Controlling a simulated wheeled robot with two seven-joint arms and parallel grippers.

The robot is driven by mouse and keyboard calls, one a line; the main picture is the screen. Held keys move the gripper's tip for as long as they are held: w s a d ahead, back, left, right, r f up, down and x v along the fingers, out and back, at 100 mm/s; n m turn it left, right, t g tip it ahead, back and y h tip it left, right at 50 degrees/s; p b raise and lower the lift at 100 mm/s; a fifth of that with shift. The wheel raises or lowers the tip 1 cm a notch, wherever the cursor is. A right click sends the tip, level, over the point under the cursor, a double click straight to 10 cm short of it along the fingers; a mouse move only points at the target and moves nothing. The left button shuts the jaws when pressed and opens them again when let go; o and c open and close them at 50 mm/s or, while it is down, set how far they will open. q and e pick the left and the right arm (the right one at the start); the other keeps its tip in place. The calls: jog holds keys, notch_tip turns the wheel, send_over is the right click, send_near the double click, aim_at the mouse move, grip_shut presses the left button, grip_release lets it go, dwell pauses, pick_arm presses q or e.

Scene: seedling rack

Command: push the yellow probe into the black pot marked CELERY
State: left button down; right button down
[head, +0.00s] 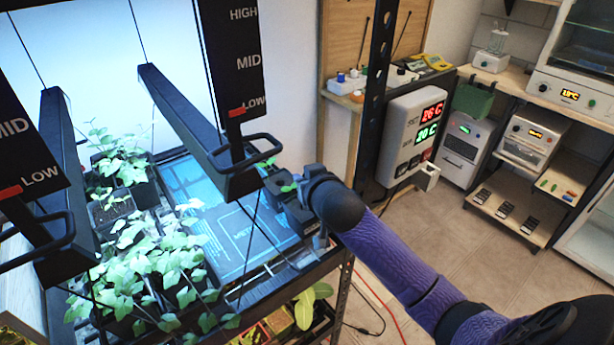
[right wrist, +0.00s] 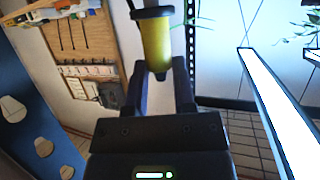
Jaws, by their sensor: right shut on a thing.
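My right gripper (head: 303,192) reaches over the right front edge of the rack shelf, next to small dark pots. In the right wrist view my right gripper (right wrist: 160,75) is shut on the yellow probe (right wrist: 157,45), a short yellow cylinder with dark ends and a dark lead at its top. The probe is hidden in the head view. A dark pot (head: 272,180) with a small seedling stands just left of the gripper. No CELERY marking can be read, so I cannot tell which pot bears it. My left gripper is not in view.
Leafy seedlings (head: 160,270) crowd the left of the shelf. A bare blue-lit mat (head: 240,240) lies between them and the gripper. A black lamp bar (head: 190,125) with a handle hangs close above. A black rack post (head: 377,90) stands behind my wrist.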

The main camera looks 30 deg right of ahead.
jog(key=shift+c, duration=1.8)
grip_release()
jog(key=shift+s+r, duration=0.1)
jog(key=shift+s, duration=0.1)
jog(key=p+v, duration=0.2)
jog(key=v, duration=0.7)
jog(key=shift+s, duration=0.25)
jog(key=shift+a+r, duration=0.1)
